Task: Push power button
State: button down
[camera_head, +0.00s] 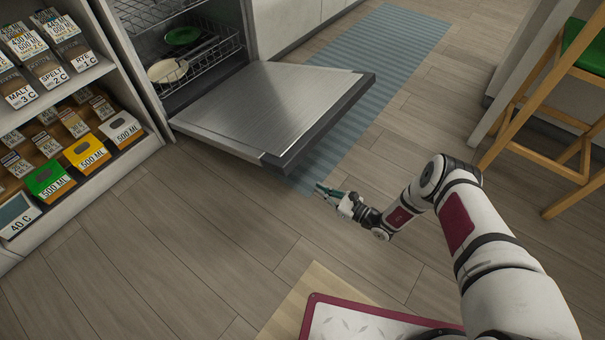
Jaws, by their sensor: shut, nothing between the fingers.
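A dishwasher stands at the upper left with its steel door (268,105) swung down and lying roughly level over the floor. A pulled-out wire rack (207,60) holds a green dish (183,35) and a pale dish (168,71). I cannot make out a power button in this view. A dark strip runs along the door's right edge, but no marking on it is readable. My gripper (321,188) is shut and empty. It appears just below and right of the door's near corner, over the floor, with a visible gap in the picture.
A shelf unit (108,52) with several labelled packages stands at the left. A blue striped rug (398,45) lies beyond the door. A wooden stool (535,95) with a green seat is at the upper right. The wood floor (170,245) at the lower left is clear.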

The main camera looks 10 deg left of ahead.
jog(key=w+a+r+b, duration=0.1)
jog(key=w+a+b, duration=0.1)
jog(key=a, duration=0.3)
jog(key=w+a+r+b, duration=0.2)
jog(key=a, duration=0.3)
jog(key=shift+r, duration=0.25)
